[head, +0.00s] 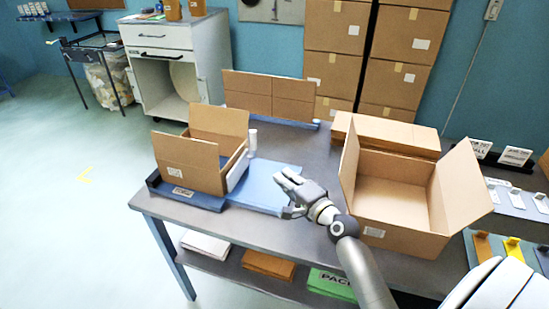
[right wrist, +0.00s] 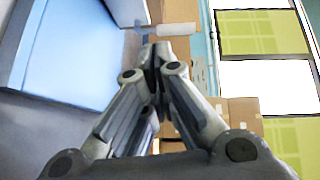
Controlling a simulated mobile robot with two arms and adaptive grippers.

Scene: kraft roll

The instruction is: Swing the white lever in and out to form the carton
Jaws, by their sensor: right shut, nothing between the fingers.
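A small brown carton (head: 186,160) stands open with flaps up in a dark blue fixture (head: 190,198) at the table's left. The white lever (head: 237,172) lies along the carton's right side, with its upright handle (head: 252,138) at the far end. The handle also shows in the right wrist view (right wrist: 172,30), beyond my fingertips. My right gripper (head: 284,190) is shut and empty over the light blue plate (head: 262,190), to the right of the lever and apart from it. In the right wrist view its fingers (right wrist: 152,55) come together. My left gripper is not in view.
A large open carton (head: 395,195) stands right of my right arm. Flat cardboard (head: 385,135) lies behind it, and folded board (head: 268,95) stands at the table's back edge. Brown boxes (head: 335,27) are stacked behind. The light blue plate is bare.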

